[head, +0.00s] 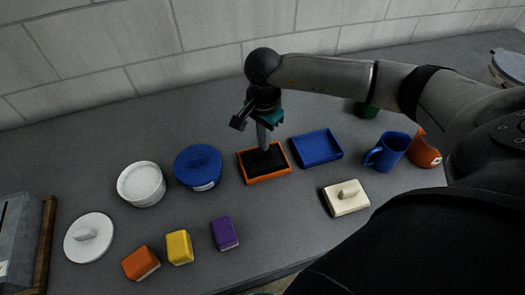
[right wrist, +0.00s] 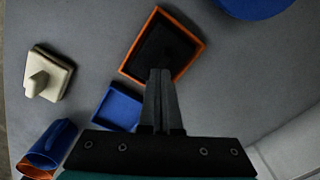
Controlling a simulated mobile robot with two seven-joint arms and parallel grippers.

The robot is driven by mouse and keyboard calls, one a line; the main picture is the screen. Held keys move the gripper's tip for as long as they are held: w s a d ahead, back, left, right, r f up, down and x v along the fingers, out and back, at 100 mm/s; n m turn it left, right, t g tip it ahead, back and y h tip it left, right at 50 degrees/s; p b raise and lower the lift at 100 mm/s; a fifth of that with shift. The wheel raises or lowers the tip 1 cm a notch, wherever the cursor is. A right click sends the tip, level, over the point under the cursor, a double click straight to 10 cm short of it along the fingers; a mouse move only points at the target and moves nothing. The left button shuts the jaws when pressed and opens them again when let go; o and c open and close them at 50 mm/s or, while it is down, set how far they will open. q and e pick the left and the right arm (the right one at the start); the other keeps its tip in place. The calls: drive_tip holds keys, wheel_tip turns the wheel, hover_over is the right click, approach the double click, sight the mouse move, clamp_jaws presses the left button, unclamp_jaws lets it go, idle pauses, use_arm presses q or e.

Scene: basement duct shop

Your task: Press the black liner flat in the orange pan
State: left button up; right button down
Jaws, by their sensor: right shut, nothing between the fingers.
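The orange pan (head: 284,174) sits on the grey worktop near the middle of the head view, with the black liner (head: 258,166) inside it. In the right wrist view the pan (right wrist: 137,52) shows its orange rim around the dark liner (right wrist: 162,50). My right gripper (head: 264,146) is shut and empty, pointing down over the liner. In the right wrist view its closed fingertips (right wrist: 159,75) overlap the near part of the pan. I cannot tell whether the tips touch the liner. My left gripper is not in view.
A blue tray (head: 318,148) lies close right of the pan, and a blue lidded pot (head: 198,167) stands to its left. A cream block with a knob (head: 346,198), a blue mug (head: 388,152) and a white bowl (head: 141,184) are around. Orange, yellow and purple (head: 225,233) blocks lie in front.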

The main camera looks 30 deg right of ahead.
drive_tip(key=shift+f+b, duration=0.8)
drive_tip(key=shift+s+f, duration=0.15)
idle(1.6)
wheel_tip(320, 180, up, 8)
drive_tip(key=p, duration=0.5)
idle(0.5)
idle(0.4)
